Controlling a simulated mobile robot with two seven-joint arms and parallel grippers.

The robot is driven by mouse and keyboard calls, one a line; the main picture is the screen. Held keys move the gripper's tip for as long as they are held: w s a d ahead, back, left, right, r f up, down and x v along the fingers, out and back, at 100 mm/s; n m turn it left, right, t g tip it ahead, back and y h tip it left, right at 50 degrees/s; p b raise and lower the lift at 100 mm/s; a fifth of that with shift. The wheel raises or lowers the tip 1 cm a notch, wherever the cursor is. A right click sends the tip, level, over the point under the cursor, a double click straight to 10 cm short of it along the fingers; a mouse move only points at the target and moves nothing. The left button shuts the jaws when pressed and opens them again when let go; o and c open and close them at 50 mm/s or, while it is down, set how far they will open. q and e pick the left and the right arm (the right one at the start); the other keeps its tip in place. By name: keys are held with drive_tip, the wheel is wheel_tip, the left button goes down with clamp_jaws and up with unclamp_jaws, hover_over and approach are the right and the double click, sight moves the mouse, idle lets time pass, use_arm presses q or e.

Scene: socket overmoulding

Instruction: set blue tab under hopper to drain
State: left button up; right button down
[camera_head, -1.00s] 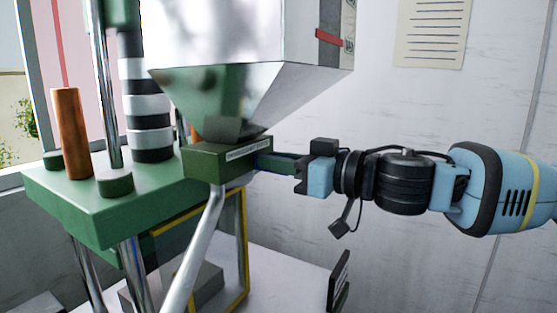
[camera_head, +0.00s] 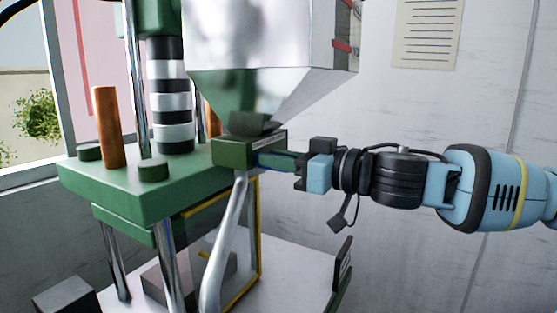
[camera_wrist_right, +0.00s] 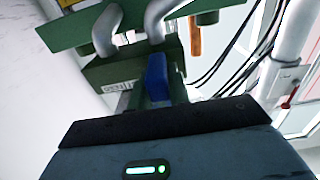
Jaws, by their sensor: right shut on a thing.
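The hopper (camera_head: 262,90) is a pale metal funnel above a green block (camera_head: 236,154) with a small label. A blue tab (camera_wrist_right: 157,77) sticks out of the block's side in the right wrist view; in the head view only a thin dark blue edge shows by the green bar at the block's right side. My right gripper (camera_head: 300,165) reaches in from the right, level with the block, and is shut on the blue tab. Its fingers partly hide the tab. My left gripper is not in view.
The green machine table (camera_head: 130,200) carries orange posts (camera_head: 106,128) and a striped column (camera_head: 170,95). A slanted silver pipe (camera_head: 228,245) runs down from the block. A yellow-edged frame (camera_head: 258,240) stands below. The wall right of the hopper is bare except for a paper notice (camera_head: 427,32).

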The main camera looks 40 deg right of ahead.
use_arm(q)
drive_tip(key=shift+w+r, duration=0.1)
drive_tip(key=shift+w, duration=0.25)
use_arm(e)
drive_tip(key=shift+s+a+f, duration=0.1)
drive_tip(key=shift+a+f, duration=0.05)
drive_tip(key=c, duration=1.6)
unclamp_jaws()
drive_tip(key=shift+o, duration=1.4)
drive_tip(key=shift+a, duration=0.15)
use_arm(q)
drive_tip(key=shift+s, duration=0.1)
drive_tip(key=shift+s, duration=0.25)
use_arm(e)
drive_tip(key=shift+d, duration=0.2)
